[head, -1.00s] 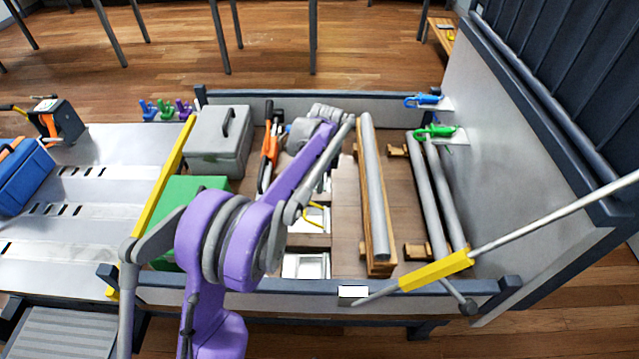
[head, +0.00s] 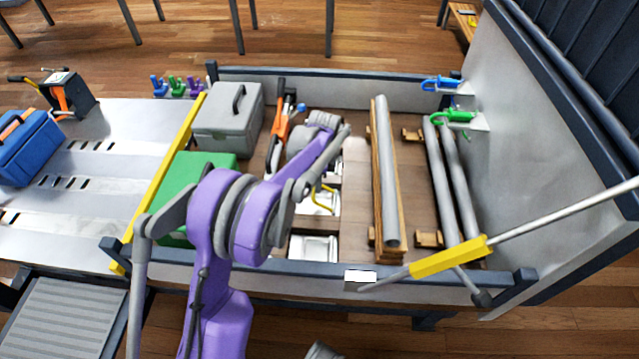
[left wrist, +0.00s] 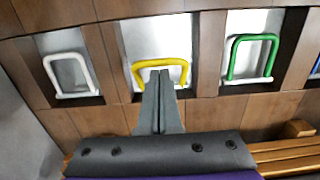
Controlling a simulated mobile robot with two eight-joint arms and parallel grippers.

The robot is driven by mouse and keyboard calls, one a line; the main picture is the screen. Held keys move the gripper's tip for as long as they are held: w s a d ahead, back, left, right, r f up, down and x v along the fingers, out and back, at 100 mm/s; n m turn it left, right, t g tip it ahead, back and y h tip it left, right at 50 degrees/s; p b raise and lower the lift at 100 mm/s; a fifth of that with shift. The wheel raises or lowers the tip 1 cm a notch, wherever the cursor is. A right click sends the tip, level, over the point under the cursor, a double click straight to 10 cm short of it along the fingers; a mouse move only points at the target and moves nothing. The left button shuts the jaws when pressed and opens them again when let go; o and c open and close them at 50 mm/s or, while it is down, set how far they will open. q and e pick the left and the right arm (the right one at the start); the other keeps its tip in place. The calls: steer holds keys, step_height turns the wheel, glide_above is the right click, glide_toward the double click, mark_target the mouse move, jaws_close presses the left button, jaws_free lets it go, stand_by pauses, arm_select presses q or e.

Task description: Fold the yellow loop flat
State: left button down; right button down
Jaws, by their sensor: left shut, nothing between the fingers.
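The yellow loop (left wrist: 161,60) is a bent bar on a white recessed plate, in the middle of the left wrist view. In the head view, part of the yellow loop (head: 323,207) shows just beyond my left arm. My left gripper (left wrist: 160,76) is shut and empty. Its fingertips overlap the middle of the loop in the left wrist view; I cannot tell whether they touch it. The loop looks raised off its plate, but its exact angle is unclear. In the head view my arm hides the left fingertips. My right gripper is not in view.
A white loop (left wrist: 70,75) and a green loop (left wrist: 252,58) sit in plates on either side. A wooden rack with a grey pipe (head: 387,170) lies right of the loops. A grey box (head: 228,122) and a green box (head: 196,168) stand left. A yellow-gripped rod (head: 448,255) crosses the front right.

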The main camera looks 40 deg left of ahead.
arm_select(q)
steer(key=shift+s+a, duration=0.1)
steer(key=shift+a, duration=0.05)
steer(key=shift+a+f+t+h, duration=0.15)
steer(key=shift+t+h, duration=0.15)
steer(key=shift+h, duration=0.1)
steer(key=shift+s+a+f, duration=0.1)
steer(key=shift+s, duration=0.05)
steer(key=shift+s+a+f+p, duration=0.1)
steer(key=shift+a+f+p, duration=0.1)
steer(key=shift+p, duration=0.1)
steer(key=shift+s+a+f, duration=0.3)
steer(key=shift+a+f, duration=0.15)
steer(key=shift+f, duration=0.05)
steer(key=shift+s+a+f, duration=0.15)
steer(key=shift+a+f, duration=0.1)
steer(key=shift+f, duration=0.2)
steer(key=shift+s+a+f, duration=0.15)
steer(key=shift+a+f, duration=0.05)
steer(key=shift+f, duration=0.2)
